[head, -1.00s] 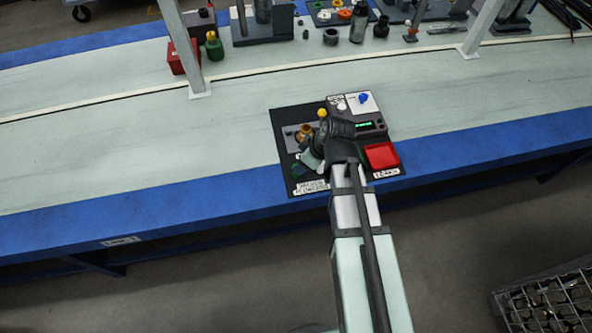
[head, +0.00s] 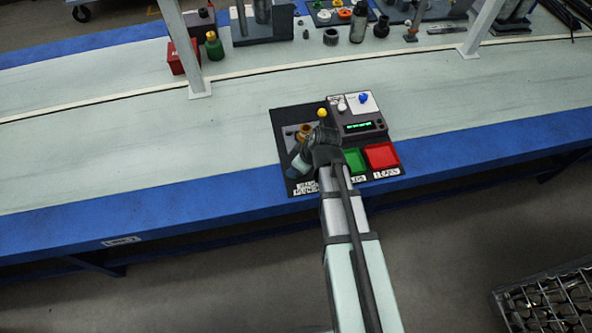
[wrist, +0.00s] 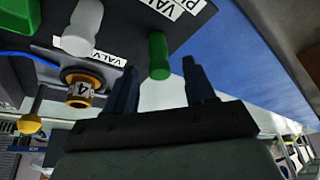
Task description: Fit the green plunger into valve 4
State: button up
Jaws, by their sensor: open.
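In the wrist view the green plunger (wrist: 158,54) stands on the black board, its near end between the tips of my open gripper (wrist: 158,68). Gaps show on both sides, so the fingers do not appear to touch it. Brass valve 4 (wrist: 85,86), marked with a 4, is left of the fingers. In the head view the brass valve (head: 304,131) shows just behind my gripper (head: 298,172). There my gripper and arm hide the plunger.
A white plunger (wrist: 82,27) stands near the valve. A yellow knob (head: 322,112) rises behind it. Right of my arm are a green tray (head: 355,160), a red tray (head: 382,156) and a box with a green display (head: 358,126). The bench left of the board is clear.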

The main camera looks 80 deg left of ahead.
jog(key=shift+c, duration=0.2)
grip_shut()
dwell(0.3)
